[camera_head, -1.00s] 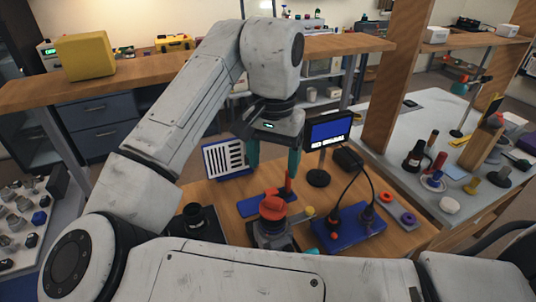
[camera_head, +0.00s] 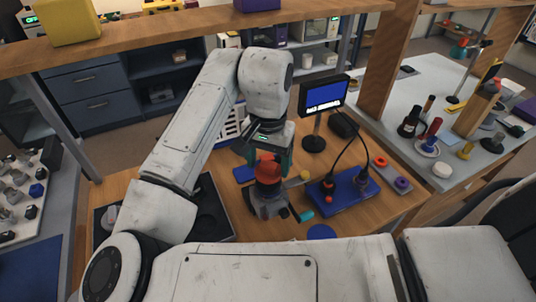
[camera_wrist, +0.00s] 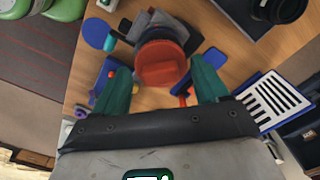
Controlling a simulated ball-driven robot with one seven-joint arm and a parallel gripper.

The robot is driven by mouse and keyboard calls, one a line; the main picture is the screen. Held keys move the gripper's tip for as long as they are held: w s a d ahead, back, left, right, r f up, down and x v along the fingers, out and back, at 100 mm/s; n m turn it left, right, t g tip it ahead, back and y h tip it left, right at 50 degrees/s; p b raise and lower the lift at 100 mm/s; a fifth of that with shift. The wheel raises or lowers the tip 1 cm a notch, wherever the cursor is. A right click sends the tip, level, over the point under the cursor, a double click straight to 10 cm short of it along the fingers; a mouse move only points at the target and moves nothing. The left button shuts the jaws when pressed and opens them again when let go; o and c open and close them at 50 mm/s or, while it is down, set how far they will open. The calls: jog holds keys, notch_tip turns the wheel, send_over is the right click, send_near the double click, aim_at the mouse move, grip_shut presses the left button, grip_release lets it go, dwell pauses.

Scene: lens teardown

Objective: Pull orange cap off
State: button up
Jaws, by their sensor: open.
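The orange cap (camera_head: 268,169) sits on top of a dark and grey fixture (camera_head: 268,199) on the wooden table. In the wrist view the orange cap (camera_wrist: 161,64) shows from above as a round disc with a raised bar across it. My gripper (camera_head: 267,157) is above the cap in the head view. In the wrist view its two green fingers (camera_wrist: 160,86) are spread apart, one to each side of the cap, with gaps showing. Nothing is held. Whether the fingertips are level with the cap cannot be told.
A blue board (camera_head: 343,195) with black cables stands right of the fixture, below a small screen (camera_head: 324,95). A grey strip (camera_head: 392,174) holds an orange and a purple ring. A white slotted panel (camera_wrist: 272,100) lies near the right finger in the wrist view.

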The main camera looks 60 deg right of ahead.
aim_at(268, 165)
jog(key=shift+c, duration=0.2)
jog(key=c, duration=1.2)
jog(key=shift+r+p, duration=0.95)
jog(key=shift+p, duration=0.05)
dwell(0.7)
jog(key=shift+r+p, duration=1.95)
jog(key=shift+r, duration=0.15)
